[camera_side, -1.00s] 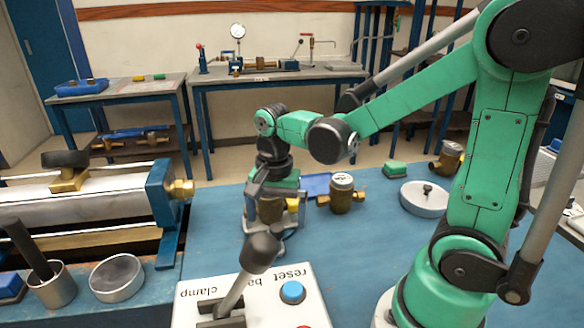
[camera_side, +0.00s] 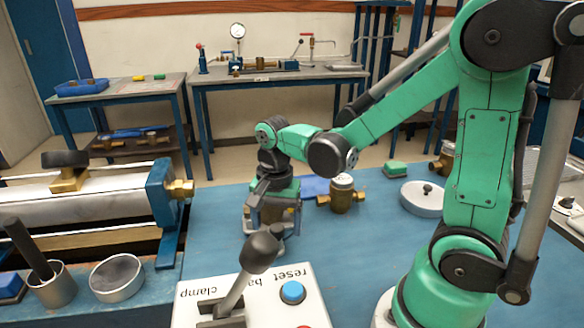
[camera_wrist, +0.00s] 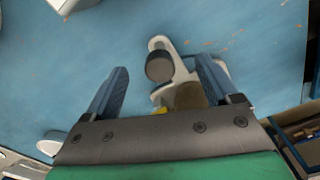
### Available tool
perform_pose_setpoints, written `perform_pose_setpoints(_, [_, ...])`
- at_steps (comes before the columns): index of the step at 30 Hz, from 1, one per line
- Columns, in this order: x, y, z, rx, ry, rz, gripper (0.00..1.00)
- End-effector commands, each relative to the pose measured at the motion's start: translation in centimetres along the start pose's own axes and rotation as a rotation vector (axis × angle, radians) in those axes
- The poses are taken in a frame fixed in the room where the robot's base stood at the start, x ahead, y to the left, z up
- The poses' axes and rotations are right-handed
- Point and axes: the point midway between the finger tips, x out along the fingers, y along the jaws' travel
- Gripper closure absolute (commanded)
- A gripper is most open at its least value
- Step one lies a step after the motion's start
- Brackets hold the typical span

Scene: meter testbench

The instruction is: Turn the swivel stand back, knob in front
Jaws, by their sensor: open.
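The swivel stand (camera_wrist: 161,43) shows in the wrist view as a pale grey arm and base. A dark round knob (camera_wrist: 160,66) stands on it near the middle of the picture, with a brown round part (camera_wrist: 190,95) just below and to the right. A bit of yellow shows at the gripper's edge. My gripper (camera_wrist: 161,76) is open, with one blue finger on each side of the knob. I cannot tell whether the right finger touches the stand. In the side view my gripper (camera_side: 268,205) is low over the stand (camera_side: 285,232) and hides most of it.
A brass meter (camera_side: 342,197) stands right of the gripper, with a white dish (camera_side: 424,198) farther right. The lever box (camera_side: 290,310) is in front, and the bench rig (camera_side: 90,205) is at left.

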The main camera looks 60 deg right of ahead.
Motion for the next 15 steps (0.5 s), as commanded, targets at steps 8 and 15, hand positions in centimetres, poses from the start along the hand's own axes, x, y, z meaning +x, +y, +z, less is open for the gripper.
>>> perform_pose_setpoints(8, [0.0, -0.1, 0.0, 0.0, 0.0, 0.0, 0.18])
perform_pose_setpoints(15, [0.0, -1.0, 0.3, -0.002, 0.0, 0.0, 0.18])
